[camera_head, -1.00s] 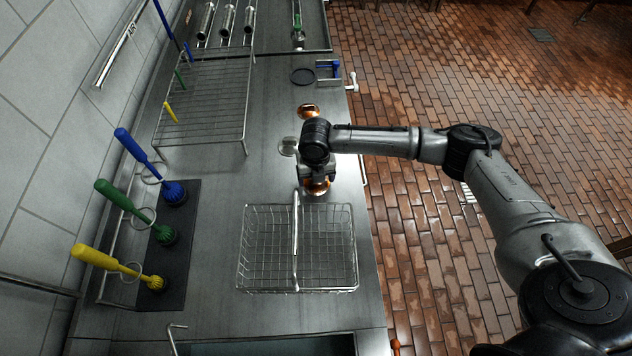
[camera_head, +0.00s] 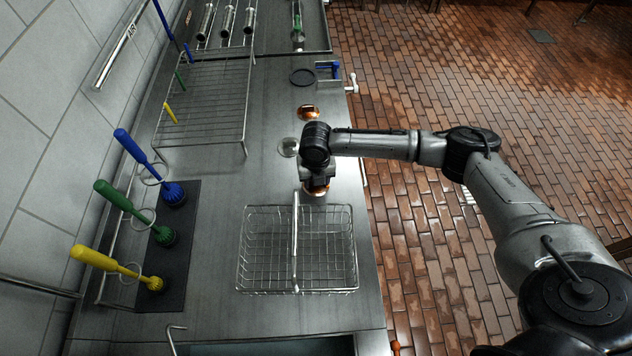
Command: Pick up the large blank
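Several round, shiny pieces lie on the steel counter; which one is the large blank I cannot tell for sure. A copper-coloured one (camera_head: 308,111) lies beyond my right wrist, and a silver disc (camera_head: 288,147) lies just left of it. Another copper-coloured piece (camera_head: 317,190) shows directly below my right gripper (camera_head: 318,181), just behind the wire basket. The gripper points down over this piece. Its fingers are mostly hidden by the wrist, so I cannot tell whether they are open or touching it. My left gripper is not in view.
A divided wire basket (camera_head: 246,240) stands in front of the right gripper. A wire rack (camera_head: 207,98) stands at the back left. Blue, green and yellow brushes stand on a dark mat (camera_head: 203,196) along the wall. A black disc (camera_head: 302,76) lies farther back.

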